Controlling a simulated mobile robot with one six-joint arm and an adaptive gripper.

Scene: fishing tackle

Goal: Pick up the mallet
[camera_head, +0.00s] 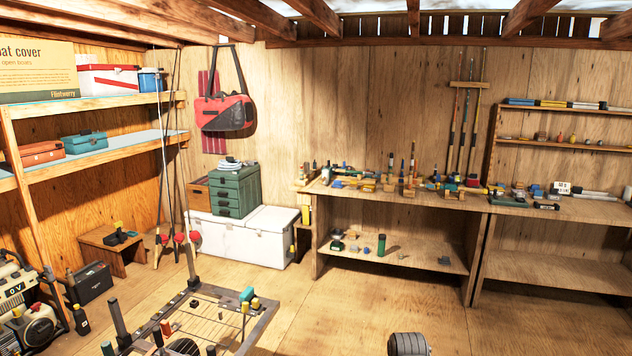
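I cannot pick out the mallet with certainty. Many small tools and parts crowd the long wooden workbench (400,203) along the back wall, too small to tell apart. My gripper is not recognisable in this view.
Wooden shelves (110,160) with boxes line the left wall. A white cooler (262,236) with a green drawer box (236,190) on it stands at the back. Rods lean at the left. The floor (375,310) before the workbench is mostly clear.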

